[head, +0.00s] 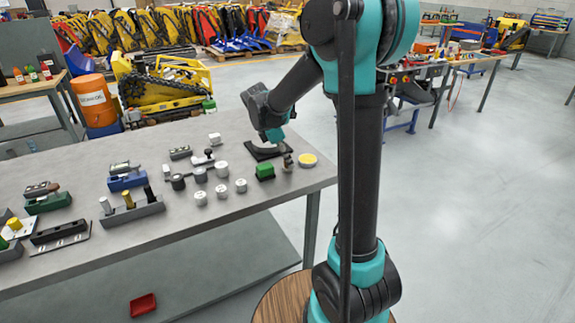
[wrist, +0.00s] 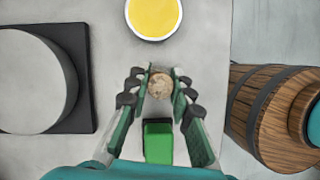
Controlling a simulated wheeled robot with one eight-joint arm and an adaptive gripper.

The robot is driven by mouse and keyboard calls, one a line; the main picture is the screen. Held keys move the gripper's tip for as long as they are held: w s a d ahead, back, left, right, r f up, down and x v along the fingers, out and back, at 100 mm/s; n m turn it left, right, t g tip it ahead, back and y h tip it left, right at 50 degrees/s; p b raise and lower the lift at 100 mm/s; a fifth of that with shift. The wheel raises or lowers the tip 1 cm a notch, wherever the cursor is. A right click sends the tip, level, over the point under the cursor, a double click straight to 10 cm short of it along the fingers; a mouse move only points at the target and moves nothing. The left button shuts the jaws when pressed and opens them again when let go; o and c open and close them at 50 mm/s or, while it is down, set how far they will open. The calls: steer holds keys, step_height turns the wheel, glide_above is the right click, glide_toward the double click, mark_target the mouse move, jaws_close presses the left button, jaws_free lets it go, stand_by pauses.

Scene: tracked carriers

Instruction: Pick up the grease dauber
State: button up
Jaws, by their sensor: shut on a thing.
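A small dauber with a rough, round tan-brown end (wrist: 160,86) sits between the fingertips of my gripper (wrist: 160,88) in the wrist view. The fingers are closed on it from both sides. In the head view the dauber (head: 288,163) is a small brownish shape near the table's right end, just below my gripper (head: 284,149). Its lower part is hidden in the wrist view, and I cannot tell whether it touches the table.
A yellow-topped round tin (wrist: 154,14) lies just beyond the dauber. A green block (wrist: 158,142) is close on the near side. A grey disc on a black square base (wrist: 72,50) stands left. Several metal cylinders and fixtures fill the grey table (head: 275,205) further left.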

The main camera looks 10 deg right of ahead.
steer(key=shift+r, duration=0.1)
jaws_close()
step_height(320, 180, up, 20)
stand_by(0.3)
steer(key=shift+o, duration=0.9)
jaws_free()
jaws_close()
